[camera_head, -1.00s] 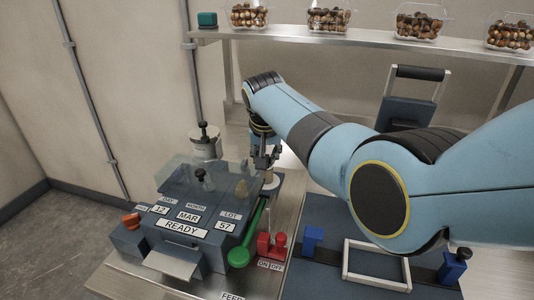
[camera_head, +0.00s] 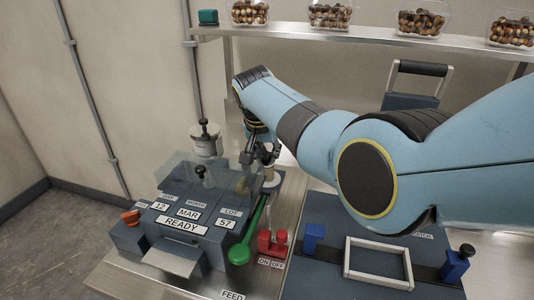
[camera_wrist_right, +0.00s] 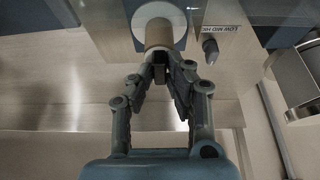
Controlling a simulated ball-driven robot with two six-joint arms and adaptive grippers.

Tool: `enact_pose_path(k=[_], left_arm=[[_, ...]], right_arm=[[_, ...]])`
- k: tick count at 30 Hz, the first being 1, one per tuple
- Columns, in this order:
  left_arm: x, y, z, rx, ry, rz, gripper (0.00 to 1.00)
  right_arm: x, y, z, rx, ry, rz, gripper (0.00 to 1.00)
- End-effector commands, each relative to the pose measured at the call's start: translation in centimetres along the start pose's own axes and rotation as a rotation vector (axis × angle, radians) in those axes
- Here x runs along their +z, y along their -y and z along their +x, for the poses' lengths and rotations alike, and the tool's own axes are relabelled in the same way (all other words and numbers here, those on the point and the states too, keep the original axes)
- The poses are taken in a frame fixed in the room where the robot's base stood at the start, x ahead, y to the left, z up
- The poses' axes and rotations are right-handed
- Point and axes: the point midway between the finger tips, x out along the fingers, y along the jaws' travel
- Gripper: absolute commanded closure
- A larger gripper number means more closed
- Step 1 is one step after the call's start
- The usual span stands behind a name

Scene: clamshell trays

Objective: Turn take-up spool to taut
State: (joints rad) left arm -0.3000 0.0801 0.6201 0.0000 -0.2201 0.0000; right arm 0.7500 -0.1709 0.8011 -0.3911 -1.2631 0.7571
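In the right wrist view, a spool with a round white flange (camera_wrist_right: 159,22) and a tan core lies just beyond my right gripper (camera_wrist_right: 160,66). Its fingers converge near the lower end of the core. I cannot tell whether they grip it or only stand close. In the head view, my right gripper (camera_head: 262,153) points down at the back right of the blue-grey printer unit (camera_head: 180,228), labelled READY. A pale round part (camera_head: 271,182) shows just below it; the fingers partly hide this area. My left gripper is not in view.
A green lever (camera_head: 239,254) and a red ON/OFF switch (camera_head: 272,243) stand at the printer's right. A pale canister with a black knob (camera_head: 205,143) stands behind it. A white frame (camera_head: 378,243) lies to the right. Clamshells of nuts (camera_head: 249,13) line the back shelf.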

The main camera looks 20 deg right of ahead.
Motion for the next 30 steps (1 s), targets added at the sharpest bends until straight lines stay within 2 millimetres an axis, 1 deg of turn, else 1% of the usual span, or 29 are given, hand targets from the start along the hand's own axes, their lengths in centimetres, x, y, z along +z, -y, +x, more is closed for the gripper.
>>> enact_pose_path(k=[1, 5, 13, 16, 20, 27, 30], left_arm=[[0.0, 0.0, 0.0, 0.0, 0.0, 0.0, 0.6], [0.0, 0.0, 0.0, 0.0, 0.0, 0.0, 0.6], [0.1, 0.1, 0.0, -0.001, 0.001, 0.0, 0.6], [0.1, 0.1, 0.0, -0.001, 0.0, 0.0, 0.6], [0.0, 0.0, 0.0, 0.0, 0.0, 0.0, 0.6], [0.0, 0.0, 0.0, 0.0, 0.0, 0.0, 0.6], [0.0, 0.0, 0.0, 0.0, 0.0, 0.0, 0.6]], right_arm=[[0.1, 0.0, 0.0, 0.0, 0.002, 0.0, 0.81], [0.1, 0.0, 0.0, 0.0, 0.001, -0.001, 0.64], [0.0, 0.0, -0.1, -0.001, 0.0, -0.001, 0.63], [0.0, 0.1, -0.6, -0.002, -0.001, -0.001, 0.63], [0.0, 0.1, -2.2, -0.003, -0.002, 0.001, 0.63], [0.0, 0.1, -6.0, -0.003, -0.001, 0.0, 0.63], [0.0, 0.1, -7.0, -0.002, 0.0, -0.001, 0.63]])
